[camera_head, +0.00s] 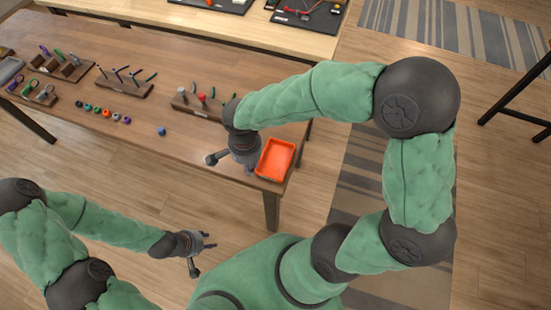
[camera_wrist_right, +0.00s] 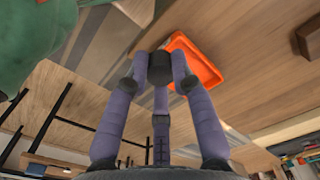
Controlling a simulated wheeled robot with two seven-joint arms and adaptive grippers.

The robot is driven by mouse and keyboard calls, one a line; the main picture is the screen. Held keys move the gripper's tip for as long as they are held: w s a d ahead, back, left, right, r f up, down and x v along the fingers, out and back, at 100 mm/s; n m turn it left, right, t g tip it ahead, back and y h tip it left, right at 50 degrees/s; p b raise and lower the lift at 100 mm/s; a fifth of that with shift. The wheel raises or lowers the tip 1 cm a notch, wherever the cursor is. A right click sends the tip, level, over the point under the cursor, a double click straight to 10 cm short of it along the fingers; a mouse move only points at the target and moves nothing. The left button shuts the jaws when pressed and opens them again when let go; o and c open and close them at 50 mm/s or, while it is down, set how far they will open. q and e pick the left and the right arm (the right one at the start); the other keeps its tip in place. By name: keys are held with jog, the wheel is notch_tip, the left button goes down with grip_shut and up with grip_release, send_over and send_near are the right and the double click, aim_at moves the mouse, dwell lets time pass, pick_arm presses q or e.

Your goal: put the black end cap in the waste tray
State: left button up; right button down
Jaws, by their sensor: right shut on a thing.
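The black end cap (camera_wrist_right: 160,68) is held between the fingertips of my right gripper (camera_wrist_right: 159,74) in the right wrist view. In the head view I cannot make out the cap against my dark right gripper (camera_head: 232,160). The waste tray (camera_head: 275,160) is orange and shallow, at the front right corner of the table. My right gripper is just left of it. The tray also shows in the right wrist view (camera_wrist_right: 203,64), partly hidden behind the cap and a finger. My left gripper (camera_head: 203,254) is open and empty, low in front of the table.
Wooden racks with coloured pegs and tools (camera_head: 125,80) stand on the wooden table (camera_head: 150,45). A row of small coloured caps (camera_head: 106,113) lies in front of them. A lone blue piece (camera_head: 161,131) lies near the front edge. The table between it and my right gripper is clear.

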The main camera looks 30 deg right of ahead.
jog(key=w+d+f+b, duration=0.2)
jog(key=w+d+f, duration=0.15)
jog(key=d, duration=0.35)
send_over(275, 161)
jog(key=f, duration=0.4)
jog(key=shift+s+a+f+b, duration=0.25)
jog(key=shift+a+f+b, duration=0.05)
jog(key=shift+f+b, duration=0.05)
jog(key=f, duration=0.2)
jog(key=f+b, duration=0.1)
jog(key=f, duration=0.1)
jog(key=shift+w+d, duration=0.15)
jog(key=shift+d, duration=0.2)
jog(key=shift+r, duration=0.1)
jog(key=shift+f, duration=0.2)
jog(key=c, duration=1.1)
grip_release()
jog(key=shift+o, duration=0.2)
jog(key=shift+r, duration=0.1)
